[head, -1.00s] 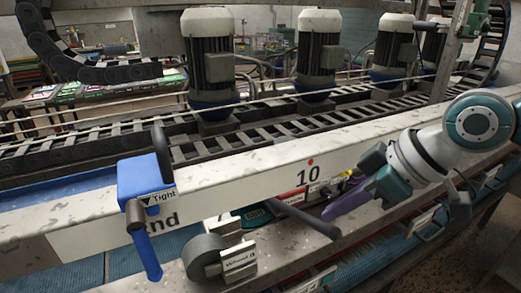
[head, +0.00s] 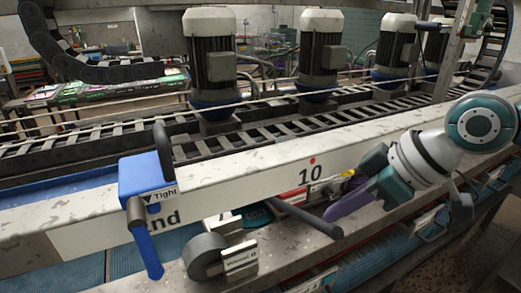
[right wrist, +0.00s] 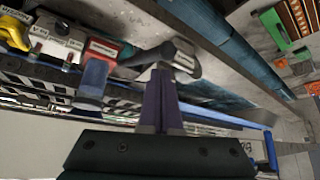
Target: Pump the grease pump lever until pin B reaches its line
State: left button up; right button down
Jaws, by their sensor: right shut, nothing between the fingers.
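A dark grey lever rod (head: 306,217) sticks out to the lower right from a teal part (head: 258,215) below the white beam, probably the grease pump lever. My right gripper (head: 330,214) has its purple fingers together and empty, just above and right of the rod's outer end; I cannot tell whether they touch it. The purple fingers also show in the right wrist view (right wrist: 160,74), pointing toward a dark grey rounded part with a pale label (right wrist: 185,60). Pin B and its line cannot be made out. My left gripper is not in view.
A blue clamp block marked Tight (head: 143,176) sits on the white beam (head: 245,180) at left. A grey wheel with a labelled block (head: 205,258) lies below it. A red labelled block (head: 291,197) sits behind the rod. Several motors stand behind the beam.

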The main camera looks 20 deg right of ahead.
jog(key=shift+f+b, duration=2.9)
jog(key=shift+f, duration=0.8)
notch_tip(320, 180, up, 10)
jog(key=p, duration=1)
jog(key=shift+r, duration=0.15)
